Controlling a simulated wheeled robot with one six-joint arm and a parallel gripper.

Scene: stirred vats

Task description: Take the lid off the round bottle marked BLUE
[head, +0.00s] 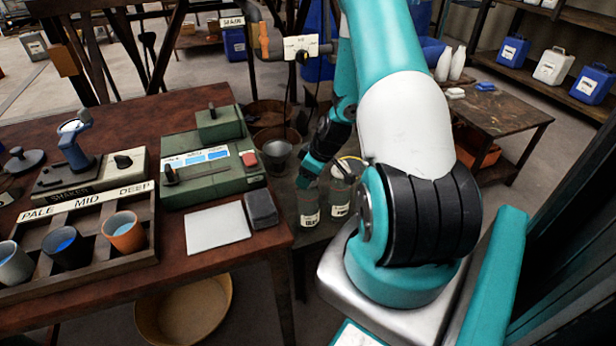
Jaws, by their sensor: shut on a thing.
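Two clear round bottles stand side by side on a low surface beyond the red-brown table's right edge. The left bottle (308,208) has a small pale label that seems to read BLUE. The right bottle (341,200) has a pale label I cannot read surely. My gripper (307,180) points down at the top of the left bottle and is shut on its lid. The fingers and dark wrist hide the lid, so I cannot tell whether it still sits on the neck.
A green control box (212,165), white sheet (217,228) and dark grey block (261,210) lie on the table. A rack (80,262) marked PALE, MID, DEEP holds cups. A metal beaker (279,158) stands behind the bottles.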

